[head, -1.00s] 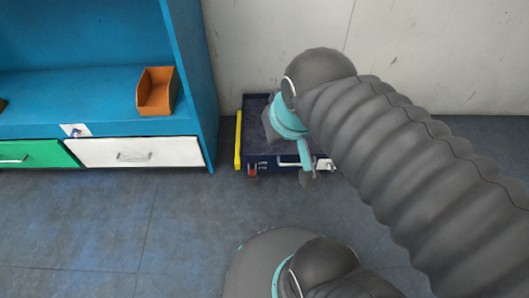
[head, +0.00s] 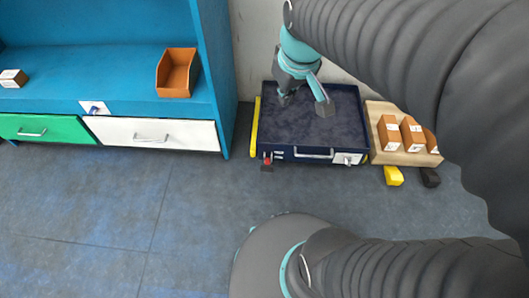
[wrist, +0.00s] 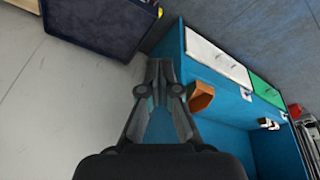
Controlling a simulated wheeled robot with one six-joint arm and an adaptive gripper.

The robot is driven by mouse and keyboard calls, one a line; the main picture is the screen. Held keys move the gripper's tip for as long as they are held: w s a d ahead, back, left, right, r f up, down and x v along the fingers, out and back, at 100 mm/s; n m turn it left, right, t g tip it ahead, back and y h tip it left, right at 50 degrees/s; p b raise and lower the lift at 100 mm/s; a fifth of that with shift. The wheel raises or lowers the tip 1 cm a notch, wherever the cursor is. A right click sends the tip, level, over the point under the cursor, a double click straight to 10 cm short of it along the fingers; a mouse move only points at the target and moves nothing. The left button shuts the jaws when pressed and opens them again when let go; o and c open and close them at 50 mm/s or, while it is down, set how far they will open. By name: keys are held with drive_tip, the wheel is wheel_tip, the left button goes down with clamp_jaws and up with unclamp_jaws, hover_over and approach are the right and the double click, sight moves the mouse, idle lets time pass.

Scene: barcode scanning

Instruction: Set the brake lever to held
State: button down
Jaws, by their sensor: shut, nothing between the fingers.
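A dark blue cart (head: 313,153) with a flat tray stands against the wall. A small red-tipped lever (head: 267,161) sits at its front left corner, with a dark piece just below; it is too small to tell its setting. A white plate (head: 347,158) with a small dark part is at the front right corner. My gripper (wrist: 160,68) is shut and empty in the wrist view. In the head view it hangs above the tray's back left part, apart from the red lever. The cart also shows at the top left of the wrist view (wrist: 95,25).
A yellow bar (head: 255,127) runs along the cart's left side. A blue shelf unit (head: 120,60) with an orange bin (head: 177,73) stands left. A wooden pallet (head: 405,157) with several boxes is right of the cart.

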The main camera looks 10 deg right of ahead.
drive_tip(key=w+f+n+g, duration=0.25)
drive_tip(key=w+f, duration=0.35)
drive_tip(key=w, duration=0.3)
drive_tip(key=n+g, duration=0.3)
drive_tip(key=n, duration=0.2)
hover_over(266, 166)
drive_tip(key=w+d, duration=0.2)
drive_tip(key=w, duration=0.2)
wheel_tip(266, 166, down, 16)
wheel_tip(266, 166, down, 14)
drive_tip(key=w+n+g+y, duration=0.1)
drive_tip(key=n, duration=0.2)
drive_tip(key=shift+w+g+b, duration=0.35)
drive_tip(key=shift+b, duration=0.1)
drive_tip(key=shift+f+n, duration=0.1)
drive_tip(key=shift+n, duration=0.15)
drive_tip(key=x, duration=1.4)
drive_tip(key=shift+s+b, duration=0.1)
drive_tip(key=shift+b, duration=0.25)
